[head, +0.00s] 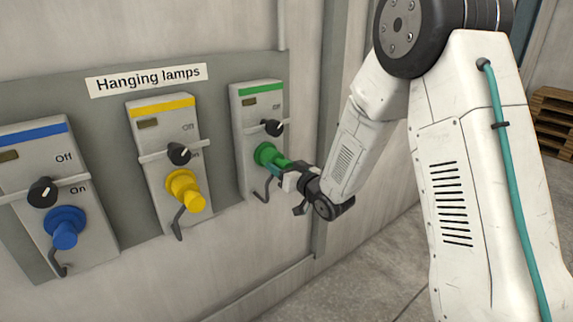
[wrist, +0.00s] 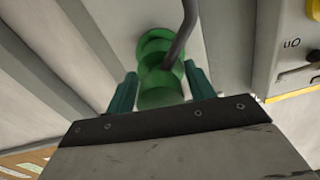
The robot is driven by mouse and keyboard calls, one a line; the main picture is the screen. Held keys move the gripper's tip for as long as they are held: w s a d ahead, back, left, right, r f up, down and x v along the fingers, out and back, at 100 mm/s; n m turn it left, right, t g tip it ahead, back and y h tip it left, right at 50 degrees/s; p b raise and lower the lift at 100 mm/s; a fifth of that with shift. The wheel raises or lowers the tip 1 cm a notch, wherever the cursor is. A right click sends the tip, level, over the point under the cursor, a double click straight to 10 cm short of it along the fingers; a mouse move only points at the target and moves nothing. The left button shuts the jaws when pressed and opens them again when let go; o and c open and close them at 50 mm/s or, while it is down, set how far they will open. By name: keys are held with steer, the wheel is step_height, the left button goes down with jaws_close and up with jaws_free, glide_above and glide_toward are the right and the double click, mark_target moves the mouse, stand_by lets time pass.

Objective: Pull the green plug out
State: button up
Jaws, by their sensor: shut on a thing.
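The green plug (head: 273,158) sits in the green-striped switch box (head: 257,110), the rightmost of three on the wall panel. My gripper (head: 283,170) reaches it from the right and is shut on the plug. In the wrist view the green plug (wrist: 161,85) stands between my two teal fingers (wrist: 160,92), with one on each side. A dark cable bends away from the plug and crosses part of it in the wrist view. The plug appears seated against the box face. The black knob (head: 272,128) is just above the plug.
The yellow plug (head: 185,190) and the blue plug (head: 65,228) are in their boxes to the left, each with a hanging cable. A "Hanging lamps" label (head: 146,79) is above. Wooden pallets (head: 554,118) stand at the far right. The floor (head: 360,270) below is clear.

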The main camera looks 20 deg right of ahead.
steer(key=shift+s+f, duration=0.1)
steer(key=shift+s, duration=0.05)
steer(key=o, duration=1.1)
steer(key=shift+d, duration=0.1)
steer(key=shift+c, duration=0.2)
steer(key=shift+s, duration=0.1)
steer(key=v, duration=0.7)
steer(key=shift+s+d, duration=0.2)
steer(key=shift+s, duration=0.2)
